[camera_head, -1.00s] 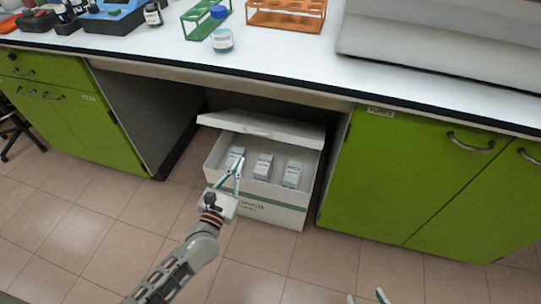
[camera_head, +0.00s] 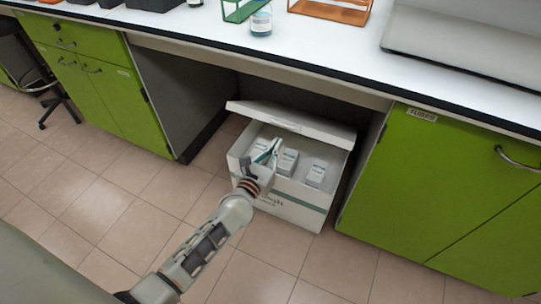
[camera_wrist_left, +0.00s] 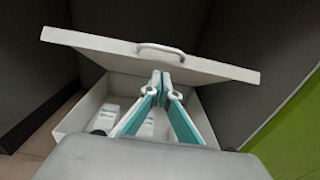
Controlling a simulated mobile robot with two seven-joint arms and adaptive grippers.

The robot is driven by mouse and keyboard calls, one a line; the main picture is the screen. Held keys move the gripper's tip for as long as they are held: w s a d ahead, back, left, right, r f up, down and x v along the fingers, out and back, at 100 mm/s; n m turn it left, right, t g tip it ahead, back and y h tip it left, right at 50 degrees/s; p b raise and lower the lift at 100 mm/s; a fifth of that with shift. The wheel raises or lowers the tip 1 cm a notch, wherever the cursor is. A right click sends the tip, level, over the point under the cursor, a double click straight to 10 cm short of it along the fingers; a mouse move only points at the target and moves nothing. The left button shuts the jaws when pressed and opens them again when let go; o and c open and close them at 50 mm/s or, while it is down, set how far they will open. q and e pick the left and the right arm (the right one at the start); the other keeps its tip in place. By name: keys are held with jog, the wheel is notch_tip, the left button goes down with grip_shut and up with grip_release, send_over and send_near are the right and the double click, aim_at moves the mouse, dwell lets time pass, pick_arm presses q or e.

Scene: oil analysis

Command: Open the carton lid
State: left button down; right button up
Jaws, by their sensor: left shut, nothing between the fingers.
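The white carton (camera_head: 290,205) stands on the floor under the bench, with several small white boxes inside, one of them a box (camera_head: 316,173) at the right. Its lid (camera_head: 291,124) is raised and tilted at the back, hinged open; in the left wrist view the lid (camera_wrist_left: 100,46) has a white handle (camera_wrist_left: 160,48) on it. My left gripper (camera_head: 273,144) is over the front left part of the carton, fingers shut and empty. In the left wrist view its fingertips (camera_wrist_left: 160,78) point toward the lid, just below the handle. My right gripper is not in view.
Green cabinets stand left (camera_head: 95,90) and right (camera_head: 440,190) of the carton's recess. The white bench top (camera_head: 310,50) overhangs it, with a jar (camera_head: 261,22) near the edge. Tiled floor in front is clear.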

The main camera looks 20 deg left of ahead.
pick_arm(q)
jog(key=shift+w+r, duration=1.15)
jog(key=shift+r, duration=0.2)
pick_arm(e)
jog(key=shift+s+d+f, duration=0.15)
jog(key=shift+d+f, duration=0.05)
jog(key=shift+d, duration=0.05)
pick_arm(q)
jog(key=w+r+p, duration=0.5)
jog(key=w+r, duration=0.5)
jog(key=r, duration=0.1)
jog(key=shift+w+d+r, duration=0.2)
jog(key=shift+d+r, duration=0.05)
jog(key=shift+r, duration=0.15)
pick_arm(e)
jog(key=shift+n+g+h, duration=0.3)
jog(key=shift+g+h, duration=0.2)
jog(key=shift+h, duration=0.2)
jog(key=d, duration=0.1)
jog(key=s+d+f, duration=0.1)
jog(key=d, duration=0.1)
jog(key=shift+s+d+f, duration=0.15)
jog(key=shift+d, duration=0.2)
